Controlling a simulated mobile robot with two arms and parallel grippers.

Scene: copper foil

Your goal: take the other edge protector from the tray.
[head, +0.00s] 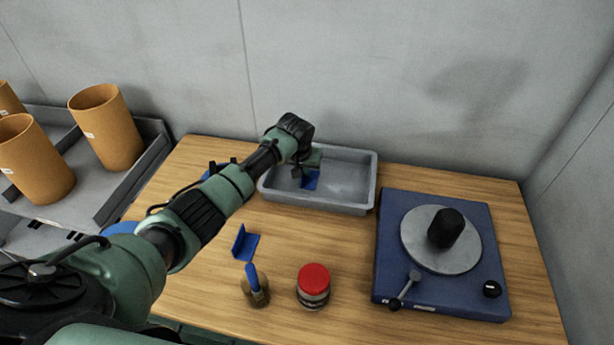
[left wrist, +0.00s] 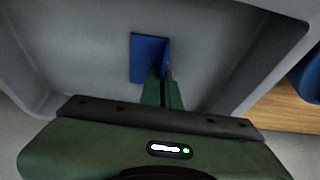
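A blue L-shaped edge protector (head: 311,180) lies in the grey tray (head: 340,207) at the back of the table. It also shows in the left wrist view (left wrist: 146,58), with one flange flat and one upright. My left gripper (head: 306,170) reaches down into the tray. Its narrow green fingers (left wrist: 163,85) are close together on either side of the upright flange and look shut on it. The protector appears to be at the tray floor. Another blue edge protector (head: 245,243) lies on the table, left of centre. My right gripper is out of view.
A blue turntable unit (head: 385,270) stands right of the tray. Several orange-brown tubes (head: 106,126) stand at left. The table between tray and jar is clear.

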